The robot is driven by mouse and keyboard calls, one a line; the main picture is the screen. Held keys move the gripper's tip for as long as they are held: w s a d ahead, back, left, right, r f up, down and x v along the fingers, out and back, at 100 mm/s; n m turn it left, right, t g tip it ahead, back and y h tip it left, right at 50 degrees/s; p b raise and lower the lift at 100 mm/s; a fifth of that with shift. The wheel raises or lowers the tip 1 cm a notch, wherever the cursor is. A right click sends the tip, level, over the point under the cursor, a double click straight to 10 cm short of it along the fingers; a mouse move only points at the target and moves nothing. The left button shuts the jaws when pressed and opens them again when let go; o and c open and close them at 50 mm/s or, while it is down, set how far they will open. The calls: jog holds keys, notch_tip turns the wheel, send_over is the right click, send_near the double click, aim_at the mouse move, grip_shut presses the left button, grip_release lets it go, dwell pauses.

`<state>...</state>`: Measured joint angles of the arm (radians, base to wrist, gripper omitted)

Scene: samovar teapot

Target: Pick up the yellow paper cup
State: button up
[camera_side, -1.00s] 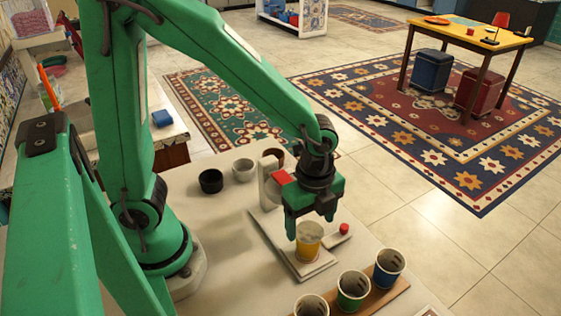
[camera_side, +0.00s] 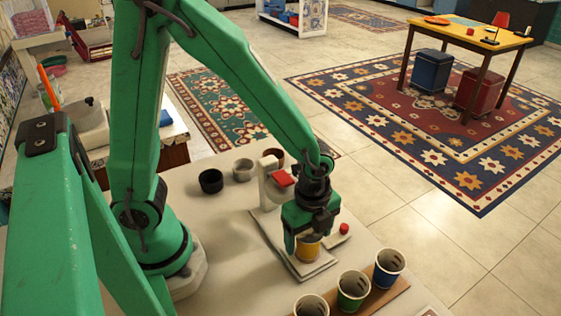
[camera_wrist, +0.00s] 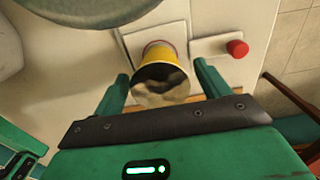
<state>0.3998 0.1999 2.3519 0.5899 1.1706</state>
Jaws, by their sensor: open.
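The yellow paper cup (camera_side: 308,251) stands upright on a white platform (camera_side: 270,226) in the side view. In the wrist view the yellow cup (camera_wrist: 161,72) shows its rim and dark, partly filled inside. My gripper (camera_side: 308,240) is directly above and around the cup's upper part, pointing down. In the wrist view my gripper (camera_wrist: 163,80) is open, with one green finger on each side of the cup. I see gaps between the fingers and the cup, so it is not gripped. The cup's rim is hidden by the gripper in the side view.
A red knob (camera_side: 344,228) sits right of the cup. Blue (camera_side: 389,268), green (camera_side: 352,291) and white (camera_side: 311,305) cups stand on a wooden strip (camera_side: 377,300) in front. A black bowl (camera_side: 211,181) and a grey bowl (camera_side: 243,170) stand behind left. A red-topped stand rises behind the cup.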

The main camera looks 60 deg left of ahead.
jog(key=c, duration=0.7)
jog(key=shift+c, duration=0.2)
jog(key=shift+r, duration=0.15)
jog(key=shift+r, duration=0.8)
jog(key=s+d+r, duration=0.7)
jog(key=s+r, duration=0.2)
jog(key=shift+s, duration=0.2)
